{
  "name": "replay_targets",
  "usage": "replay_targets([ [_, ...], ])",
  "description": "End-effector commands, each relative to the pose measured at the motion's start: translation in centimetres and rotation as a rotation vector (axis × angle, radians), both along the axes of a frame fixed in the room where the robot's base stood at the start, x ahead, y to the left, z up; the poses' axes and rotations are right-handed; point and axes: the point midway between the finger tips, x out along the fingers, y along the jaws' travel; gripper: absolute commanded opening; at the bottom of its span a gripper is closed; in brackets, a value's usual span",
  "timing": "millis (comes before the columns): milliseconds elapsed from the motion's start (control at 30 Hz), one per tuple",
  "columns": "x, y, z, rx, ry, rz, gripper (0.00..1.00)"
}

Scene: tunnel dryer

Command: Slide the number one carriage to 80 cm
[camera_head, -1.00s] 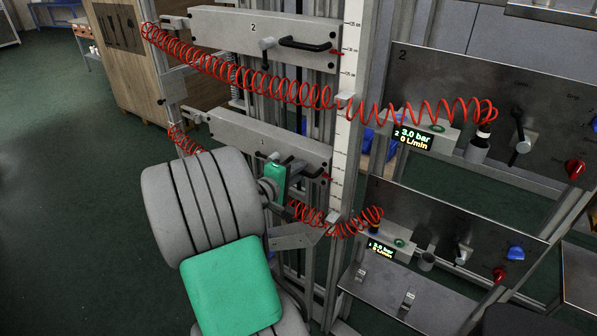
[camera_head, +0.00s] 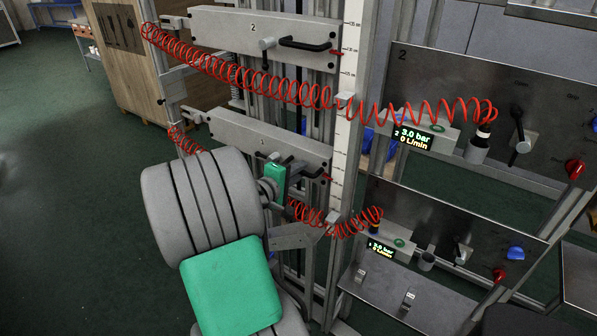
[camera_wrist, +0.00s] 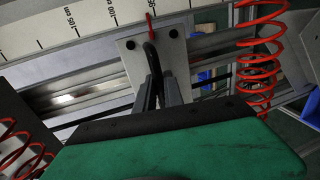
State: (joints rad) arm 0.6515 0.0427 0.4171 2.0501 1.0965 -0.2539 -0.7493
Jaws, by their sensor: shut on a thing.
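The number one carriage (camera_head: 240,134) is a grey bar marked 1, low on the upright frame in the head view. Its black handle shows in the wrist view (camera_wrist: 151,60). My gripper (camera_wrist: 158,88) is shut on that handle; in the head view my wrist hides most of the grip. A red pointer (camera_wrist: 151,25) on the carriage lies against the white scale (camera_head: 345,130).
The number two carriage (camera_head: 262,38) sits above, with its own black handle (camera_head: 304,44). Red coiled hoses (camera_head: 240,80) run across the frame to the right. Control panels (camera_head: 470,105) with displays and knobs stand at right. Green floor is open at left.

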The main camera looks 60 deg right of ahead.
Motion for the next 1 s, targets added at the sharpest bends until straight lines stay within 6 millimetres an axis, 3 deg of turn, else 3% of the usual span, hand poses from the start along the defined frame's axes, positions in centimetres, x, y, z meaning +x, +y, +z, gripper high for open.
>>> replay_targets([
  [367, 0.0, 0.3, -0.1, 0.001, 0.002, 0.0, 0.0],
  [533, 0.0, 0.1, -1.3, 0.003, 0.002, 0.001, 0.0],
  [667, -0.1, 0.1, -3.9, 0.008, 0.005, -0.001, 0.0],
  [1000, -0.1, 0.1, -12.5, 0.011, 0.005, -0.002, 0.0],
])
